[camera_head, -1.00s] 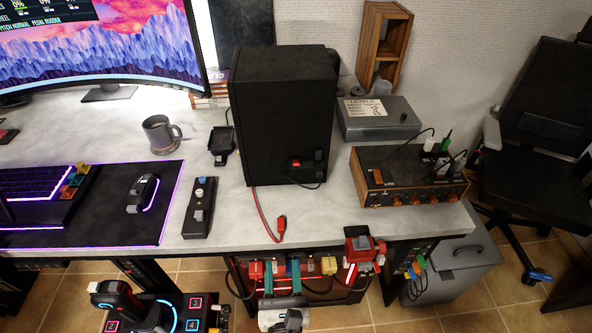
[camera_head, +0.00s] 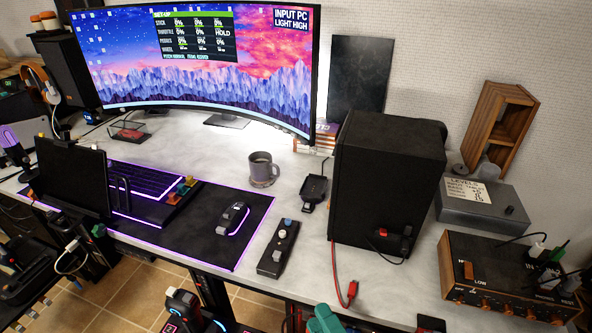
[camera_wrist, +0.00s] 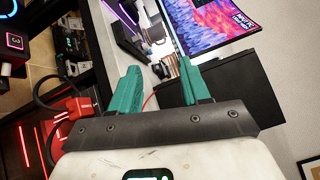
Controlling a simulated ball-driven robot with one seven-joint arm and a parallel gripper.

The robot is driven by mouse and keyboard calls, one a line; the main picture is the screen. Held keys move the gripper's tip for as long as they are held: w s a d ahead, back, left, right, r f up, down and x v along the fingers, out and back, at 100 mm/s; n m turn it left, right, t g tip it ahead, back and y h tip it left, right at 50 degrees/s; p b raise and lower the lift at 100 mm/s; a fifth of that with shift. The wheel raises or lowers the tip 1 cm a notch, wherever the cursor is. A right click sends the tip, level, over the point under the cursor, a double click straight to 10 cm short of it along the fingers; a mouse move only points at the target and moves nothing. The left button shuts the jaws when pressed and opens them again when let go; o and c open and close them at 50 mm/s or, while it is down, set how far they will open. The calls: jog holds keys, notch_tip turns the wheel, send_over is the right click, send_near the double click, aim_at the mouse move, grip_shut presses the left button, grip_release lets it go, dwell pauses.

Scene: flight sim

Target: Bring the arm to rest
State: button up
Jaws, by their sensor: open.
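My gripper (camera_wrist: 160,68) shows in the wrist view with its two teal fingers spread apart and nothing between them. In the head view only a teal part of my gripper (camera_head: 325,320) shows at the bottom edge, in front of the desk's front edge; the rest of the arm is mostly out of frame. In the wrist view the black speaker box (camera_wrist: 222,92) lies beyond the right finger, and a red plug-like part (camera_wrist: 82,105) is left of the left finger.
The grey desk (camera_head: 215,190) holds a curved monitor (camera_head: 200,75), a mug (camera_head: 263,170), a mouse (camera_head: 233,217) and a black speaker (camera_head: 385,185). A red cable (camera_head: 340,285) hangs near the front edge. A wood-fronted amplifier (camera_head: 505,280) stands at the right.

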jog(key=s+d+f+n+g+h+p, duration=0.1)
jog(key=s+d+f+n+g+h, duration=0.3)
jog(key=s+d+n+g, duration=0.3)
jog(key=s+d+f+n+g+h+p, duration=0.1)
jog(key=s+d+f+n+g+h, duration=0.3)
jog(key=s+d+n+g, duration=0.4)
jog(key=s+d, duration=0.7)
jog(key=shift+d+f+g+h, duration=0.2)
jog(key=shift+g+h, duration=0.1)
